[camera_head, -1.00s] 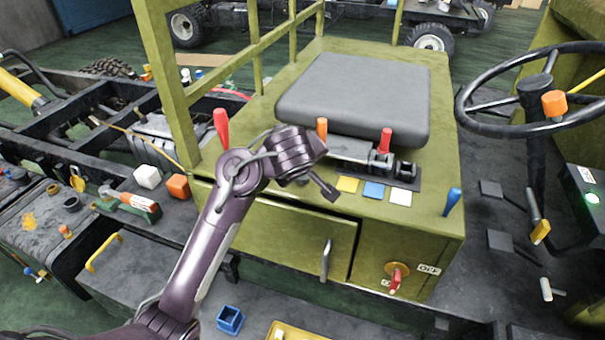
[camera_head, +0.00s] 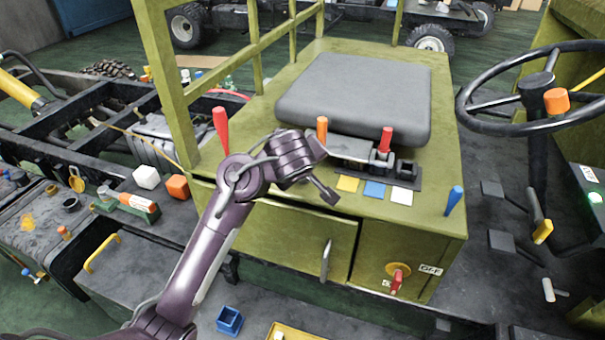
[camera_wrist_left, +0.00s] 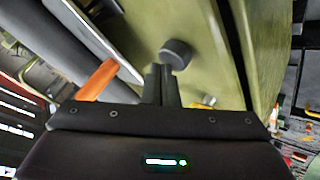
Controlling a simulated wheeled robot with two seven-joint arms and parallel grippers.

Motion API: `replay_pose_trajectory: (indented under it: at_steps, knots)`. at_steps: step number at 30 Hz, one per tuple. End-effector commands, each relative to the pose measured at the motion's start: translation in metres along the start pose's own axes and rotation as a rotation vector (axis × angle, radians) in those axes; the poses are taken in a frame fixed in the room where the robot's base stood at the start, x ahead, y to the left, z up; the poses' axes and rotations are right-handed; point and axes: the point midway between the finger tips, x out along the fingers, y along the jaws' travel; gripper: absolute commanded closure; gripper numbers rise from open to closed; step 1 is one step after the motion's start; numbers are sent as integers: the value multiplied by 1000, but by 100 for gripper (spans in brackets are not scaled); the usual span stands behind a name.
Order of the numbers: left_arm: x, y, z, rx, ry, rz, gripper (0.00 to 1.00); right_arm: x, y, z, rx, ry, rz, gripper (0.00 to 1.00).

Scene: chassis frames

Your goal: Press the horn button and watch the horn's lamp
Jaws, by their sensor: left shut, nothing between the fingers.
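My left gripper (camera_head: 328,194) is shut and empty, in front of the upper edge of the olive seat box. In the left wrist view its closed fingertips (camera_wrist_left: 160,76) are close to a round black knob (camera_wrist_left: 175,53) on an olive surface. This knob may be the horn button; I cannot tell whether the fingers touch it. In the head view I cannot make it out near my gripper. My right gripper is not in view.
An orange lever (camera_head: 321,130) and a red lever (camera_head: 386,140) stand by the grey seat (camera_head: 355,98). A tall red lever (camera_head: 221,130) stands left of my arm. The steering wheel (camera_head: 530,95) is at right. A red rotary switch (camera_head: 397,280) sits below.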

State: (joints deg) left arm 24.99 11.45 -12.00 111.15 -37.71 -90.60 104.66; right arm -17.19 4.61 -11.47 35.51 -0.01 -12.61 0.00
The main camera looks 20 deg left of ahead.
Motion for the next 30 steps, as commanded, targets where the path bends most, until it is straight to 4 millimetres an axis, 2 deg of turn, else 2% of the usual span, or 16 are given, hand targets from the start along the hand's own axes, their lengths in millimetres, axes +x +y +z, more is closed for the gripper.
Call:
replay_pose_trajectory:
  at_steps: [30]
  knots:
    - [7, -5, 5, 1, -1, -2, 100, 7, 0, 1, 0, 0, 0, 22]
